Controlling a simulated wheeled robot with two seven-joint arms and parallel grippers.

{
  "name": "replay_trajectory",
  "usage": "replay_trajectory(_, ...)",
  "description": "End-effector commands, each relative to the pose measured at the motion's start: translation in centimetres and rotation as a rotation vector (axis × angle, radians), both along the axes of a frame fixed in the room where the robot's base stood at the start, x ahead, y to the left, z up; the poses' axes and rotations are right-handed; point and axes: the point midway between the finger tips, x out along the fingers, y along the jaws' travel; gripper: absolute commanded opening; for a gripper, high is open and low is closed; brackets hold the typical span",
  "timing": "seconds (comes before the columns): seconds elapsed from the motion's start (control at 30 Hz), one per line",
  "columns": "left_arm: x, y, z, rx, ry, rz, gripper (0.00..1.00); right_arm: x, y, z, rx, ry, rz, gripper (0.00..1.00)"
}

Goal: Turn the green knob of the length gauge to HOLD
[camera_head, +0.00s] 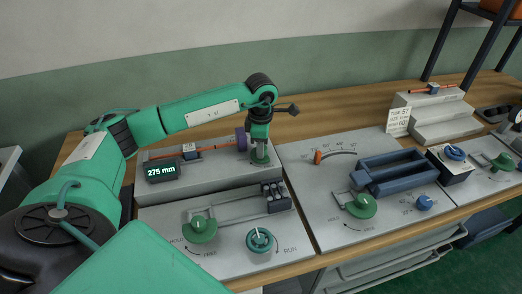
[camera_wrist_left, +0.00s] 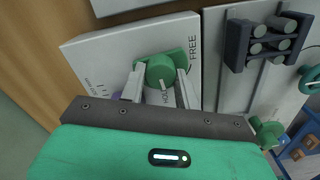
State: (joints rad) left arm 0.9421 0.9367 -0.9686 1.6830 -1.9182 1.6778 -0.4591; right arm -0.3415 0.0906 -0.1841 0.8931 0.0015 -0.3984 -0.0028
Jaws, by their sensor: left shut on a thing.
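The length gauge (camera_head: 205,175) is a grey block on the bench at the left, with a display (camera_head: 162,171) reading 275 mm. Its green knob (camera_wrist_left: 160,70) sits on the block's right end. My left gripper (camera_wrist_left: 160,85) is shut on this knob, one finger on each side. A white mark on the knob points toward the HOLD lettering, partly hidden between the fingers. FREE is printed to the knob's right. In the head view my left gripper (camera_head: 260,152) points down at the block's right end and hides most of the knob.
In front, a grey panel holds another green knob (camera_head: 198,229), a round green handwheel (camera_head: 261,240) and a dark block of cylinders (camera_head: 274,195). A second panel to the right carries a blue fixture (camera_head: 393,172) and a green knob (camera_head: 360,205). Grey steps (camera_head: 440,115) stand farther right.

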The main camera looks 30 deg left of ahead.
Motion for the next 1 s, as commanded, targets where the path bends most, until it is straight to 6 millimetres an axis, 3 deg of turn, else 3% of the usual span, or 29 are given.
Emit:
replay_trajectory(0.3, 0.09, 0.04, 0.07, -0.001, -0.003, -0.101, 0.1, 1.16, 0.16, -0.16, 0.001, -0.009, -0.001, 0.36)
replay_trajectory(0.8, 0.1, 0.04, 0.17, 0.0, -0.004, -0.118, 0.1, 1.21, 0.09, -0.12, 0.0, -0.007, -0.001, 0.36)
replay_trajectory(0.83, 0.1, 0.04, 0.17, 0.0, -0.004, -0.118, 0.36, 1.21, 0.09, -0.12, 0.0, -0.007, -0.001, 0.36)
replay_trajectory(0.93, 0.09, 0.04, 0.15, -0.001, -0.003, -0.118, 0.54, 1.21, 0.09, -0.12, 0.0, -0.007, -0.001, 0.36)
replay_trajectory(1.0, 0.08, 0.03, 0.12, 0.0, -0.002, -0.117, 0.54, 1.21, 0.09, -0.12, 0.0, -0.008, -0.001, 0.36)
